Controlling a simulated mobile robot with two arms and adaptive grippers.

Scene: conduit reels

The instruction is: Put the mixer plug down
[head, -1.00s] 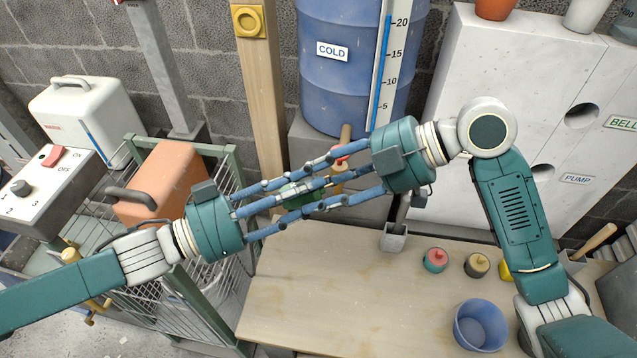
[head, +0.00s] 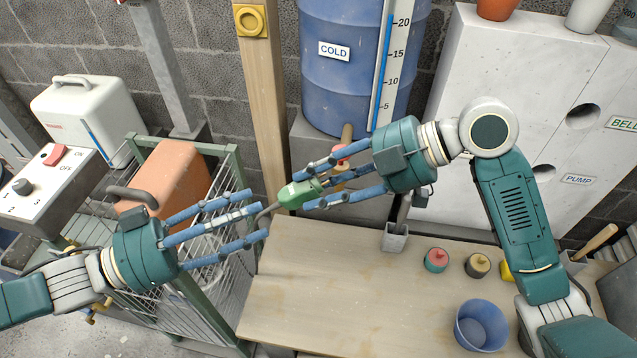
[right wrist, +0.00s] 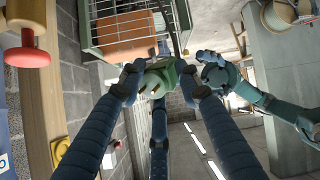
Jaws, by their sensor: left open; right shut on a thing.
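The green mixer plug (head: 297,194) is held in the air by my right gripper (head: 312,187), above the back left edge of the wooden bench. In the right wrist view the plug (right wrist: 159,77) sits between the right gripper's fingertips (right wrist: 158,74). A dark cord leaves the plug's left end and passes close to the left gripper's fingertips; I cannot tell whether it touches them. My left gripper (head: 256,214) is open, to the left of the plug and apart from its body.
The wooden bench (head: 330,290) is clear at its left and middle. A blue cup (head: 481,326), a red-topped pot (head: 436,260) and a dark pot (head: 477,265) stand at its right. A wire cage (head: 215,285) stands left. A blue barrel (head: 340,85) stands behind.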

